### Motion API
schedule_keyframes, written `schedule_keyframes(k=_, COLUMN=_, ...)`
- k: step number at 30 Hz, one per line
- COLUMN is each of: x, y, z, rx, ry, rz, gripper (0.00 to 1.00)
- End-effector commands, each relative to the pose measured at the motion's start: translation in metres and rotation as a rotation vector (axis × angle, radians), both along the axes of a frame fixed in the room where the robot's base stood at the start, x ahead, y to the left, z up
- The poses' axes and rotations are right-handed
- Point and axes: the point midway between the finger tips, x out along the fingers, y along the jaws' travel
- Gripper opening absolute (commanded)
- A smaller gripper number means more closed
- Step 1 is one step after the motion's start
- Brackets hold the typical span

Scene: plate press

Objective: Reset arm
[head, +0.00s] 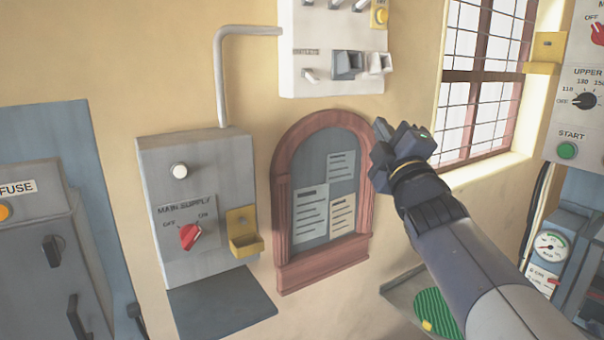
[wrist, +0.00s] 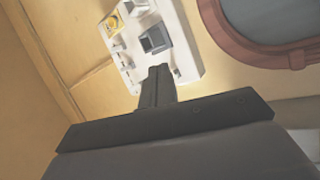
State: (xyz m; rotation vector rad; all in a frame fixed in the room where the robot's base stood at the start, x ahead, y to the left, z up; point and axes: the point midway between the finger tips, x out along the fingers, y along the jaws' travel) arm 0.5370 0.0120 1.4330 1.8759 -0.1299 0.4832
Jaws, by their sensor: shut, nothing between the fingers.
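My gripper (head: 382,150) is raised in front of the wall, just right of the arched wooden notice board (head: 282,190) in the head view. Its fingers are shut with nothing between them. In the wrist view the closed fingers (wrist: 157,75) point toward the white switch panel (wrist: 188,60), which looks tilted there. My arm reaches in from the lower right. No contact between the gripper and the wall or board can be made out.
The main supply box (head: 150,240) with a red knob (head: 190,236) is on the left wall. A grey fuse cabinet (head: 40,235) stands at far left. A barred window (head: 480,85) and a control panel (head: 585,120) with a green start button (head: 567,151) are at right. A green ribbed pad (head: 432,308) lies below.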

Motion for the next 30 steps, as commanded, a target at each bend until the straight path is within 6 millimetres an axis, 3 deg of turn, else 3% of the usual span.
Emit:
schedule_keyframes(k=15, x=-0.011, y=-0.024, z=-0.032, rx=0.372, ry=0.116, rz=0.066, gripper=0.00)
schedule_keyframes(k=30, x=-0.013, y=-0.026, z=-0.036, rx=0.420, ry=0.129, rz=0.074, gripper=0.00)
